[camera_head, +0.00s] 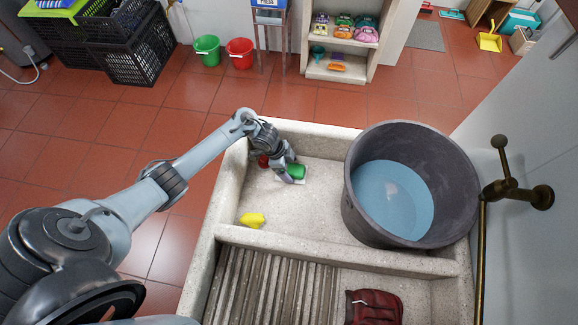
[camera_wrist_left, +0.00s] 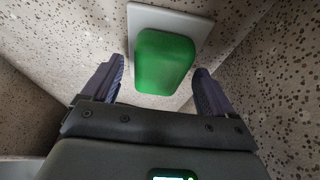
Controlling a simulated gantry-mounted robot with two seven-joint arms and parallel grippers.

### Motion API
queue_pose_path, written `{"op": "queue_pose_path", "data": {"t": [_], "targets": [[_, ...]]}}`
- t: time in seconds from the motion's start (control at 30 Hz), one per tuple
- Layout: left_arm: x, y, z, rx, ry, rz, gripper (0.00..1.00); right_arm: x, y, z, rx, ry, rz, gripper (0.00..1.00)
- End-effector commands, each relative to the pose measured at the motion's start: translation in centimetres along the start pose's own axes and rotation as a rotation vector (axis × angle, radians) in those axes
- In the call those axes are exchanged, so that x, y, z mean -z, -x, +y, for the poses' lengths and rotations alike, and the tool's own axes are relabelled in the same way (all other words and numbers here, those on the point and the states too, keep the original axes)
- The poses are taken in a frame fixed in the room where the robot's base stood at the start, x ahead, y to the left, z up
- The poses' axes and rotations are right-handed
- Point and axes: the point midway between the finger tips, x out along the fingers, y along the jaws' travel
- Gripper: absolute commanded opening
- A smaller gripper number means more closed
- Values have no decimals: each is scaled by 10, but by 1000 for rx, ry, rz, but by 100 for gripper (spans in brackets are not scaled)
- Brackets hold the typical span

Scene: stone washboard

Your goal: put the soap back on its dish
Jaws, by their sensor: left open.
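The green soap (camera_head: 297,171) lies in the stone basin at the back left. In the left wrist view the soap (camera_wrist_left: 165,62) rests on a flat white dish (camera_wrist_left: 152,17), set toward the dish's near end and overlapping its edge. The dish (camera_head: 302,181) shows only as a thin pale edge in the head view. My left gripper (camera_head: 289,175) is at the soap. In the left wrist view its fingers (camera_wrist_left: 157,88) are apart, one on each side of the soap's near end, with gaps on both sides. My right gripper is not in view.
A large grey tub (camera_head: 358,205) of water stands right of the soap in the basin. A yellow object (camera_head: 252,220) lies on the basin floor, and a red object (camera_head: 263,161) sits beside my left wrist. A ribbed washboard (camera_head: 265,290) and dark red cloth (camera_head: 373,307) are in front.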

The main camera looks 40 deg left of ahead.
Motion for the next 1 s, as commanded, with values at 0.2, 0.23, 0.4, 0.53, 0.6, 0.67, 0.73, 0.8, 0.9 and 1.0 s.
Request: {"op": "queue_pose_path", "data": {"t": [0.2,0.23,0.4,0.53,0.6,0.67,0.73,0.8,0.9,1.0], "targets": [[2,8,0,2,0,0,87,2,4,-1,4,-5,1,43],[2,11,-1,2,-1,0,87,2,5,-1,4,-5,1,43],[2,37,-1,2,-3,0,87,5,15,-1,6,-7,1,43],[2,62,-1,3,-2,-1,87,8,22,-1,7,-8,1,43],[1,75,-1,3,-2,-2,87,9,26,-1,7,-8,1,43],[2,85,-1,2,-2,-1,87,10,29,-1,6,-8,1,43],[1,96,-1,3,-2,-2,87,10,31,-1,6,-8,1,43],[2,105,-1,2,-2,-1,87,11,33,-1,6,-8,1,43],[2,114,-1,2,-1,0,87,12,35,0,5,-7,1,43],[5,114,4,14,-8,1,87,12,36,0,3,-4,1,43]]}}
